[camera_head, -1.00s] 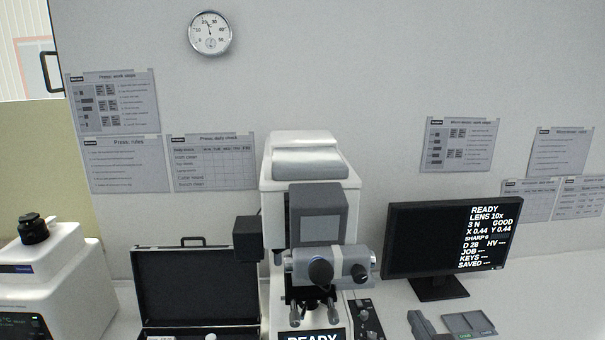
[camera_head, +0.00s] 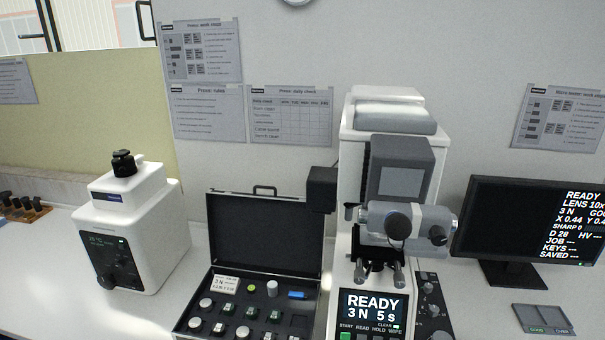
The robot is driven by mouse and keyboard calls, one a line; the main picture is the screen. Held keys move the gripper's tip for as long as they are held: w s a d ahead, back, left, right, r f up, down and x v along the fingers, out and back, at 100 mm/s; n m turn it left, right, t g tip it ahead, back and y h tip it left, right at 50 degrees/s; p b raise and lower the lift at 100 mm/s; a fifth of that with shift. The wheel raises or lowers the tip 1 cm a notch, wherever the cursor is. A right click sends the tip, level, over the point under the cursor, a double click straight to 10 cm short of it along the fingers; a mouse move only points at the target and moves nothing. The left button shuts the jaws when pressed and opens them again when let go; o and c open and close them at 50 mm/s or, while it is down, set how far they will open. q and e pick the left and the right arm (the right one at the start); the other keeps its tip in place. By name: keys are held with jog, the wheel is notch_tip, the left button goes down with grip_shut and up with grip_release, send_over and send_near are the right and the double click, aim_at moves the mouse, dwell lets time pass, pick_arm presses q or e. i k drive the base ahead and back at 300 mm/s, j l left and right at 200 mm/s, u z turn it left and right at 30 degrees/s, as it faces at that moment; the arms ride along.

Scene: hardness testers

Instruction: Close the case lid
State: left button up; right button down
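The case (camera_head: 189,312) lies on the bench left of the hardness tester. Its dark lid (camera_head: 264,234) stands open and raised at the back, with a handle (camera_head: 264,189) on its top edge. Inside the case are several round metal pieces, a white label card, a green item and a blue item. The front of the case is cut off by the lower picture edge. Neither of my grippers is in view.
The tester (camera_head: 385,180) stands close to the lid's right side, with its dark side box (camera_head: 321,190) near the lid's upper right corner. A white press (camera_head: 130,225) stands to the left. A monitor (camera_head: 525,225) and a grey tray (camera_head: 543,318) are at the right.

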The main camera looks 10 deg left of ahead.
aim_at(265, 230)
jog(key=j+u, duration=0.35)
jog(key=i+j+u, duration=0.2)
jog(key=j+u, duration=0.15)
jog(key=i+j+u, duration=0.15)
jog(key=j+u, duration=0.25)
jog(key=l, duration=0.1)
